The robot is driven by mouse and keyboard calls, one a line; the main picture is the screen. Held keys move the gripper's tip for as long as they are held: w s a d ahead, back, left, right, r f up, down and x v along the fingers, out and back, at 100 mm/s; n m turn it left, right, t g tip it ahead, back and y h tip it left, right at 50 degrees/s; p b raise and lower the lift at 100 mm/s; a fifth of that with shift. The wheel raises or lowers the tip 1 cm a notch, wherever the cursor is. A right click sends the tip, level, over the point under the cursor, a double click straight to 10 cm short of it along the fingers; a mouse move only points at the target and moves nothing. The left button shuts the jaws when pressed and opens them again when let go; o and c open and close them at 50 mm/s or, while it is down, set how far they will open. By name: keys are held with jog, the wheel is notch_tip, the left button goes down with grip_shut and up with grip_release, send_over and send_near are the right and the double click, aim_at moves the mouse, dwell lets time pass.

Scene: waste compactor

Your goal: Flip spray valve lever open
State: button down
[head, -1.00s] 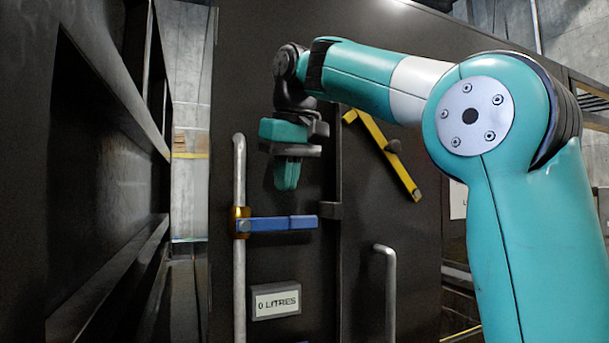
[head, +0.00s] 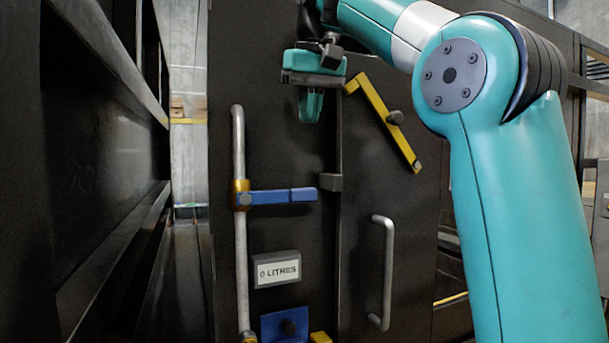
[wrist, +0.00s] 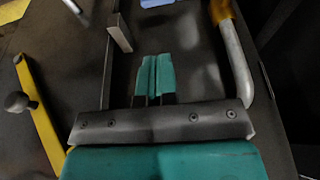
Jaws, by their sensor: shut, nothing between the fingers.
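The spray valve has a blue lever (head: 285,195) that lies level, reaching right from a brass valve body (head: 240,194) on a grey vertical pipe (head: 239,145). My gripper (head: 311,120) is shut and empty, fingers pointing down, above the lever's right end and clearly apart from it. In the wrist view the shut teal fingers (wrist: 157,72) show in the middle. A piece of the blue lever (wrist: 156,3) shows at the top edge there, beyond the fingertips. The pipe (wrist: 238,65) runs at the right.
A display (head: 277,270) below the lever reads "0 LITRES". A grey bracket (head: 330,182) sits on a vertical bar just right of the lever tip. A yellow bar (head: 385,120) slants to the right, with a grey handle (head: 382,270) below. A blue plate (head: 283,326) is at the bottom.

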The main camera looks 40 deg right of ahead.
jog(key=b, duration=0.4)
send_over(279, 197)
jog(key=s+d, duration=0.1)
jog(key=d, duration=0.4)
jog(key=f, duration=1)
jog(key=shift+s+a+f, duration=0.15)
jog(key=shift+s+a, duration=0.05)
jog(key=shift+f+b, duration=0.35)
jog(key=shift+f, duration=0.2)
jog(key=shift+f, duration=0.1)
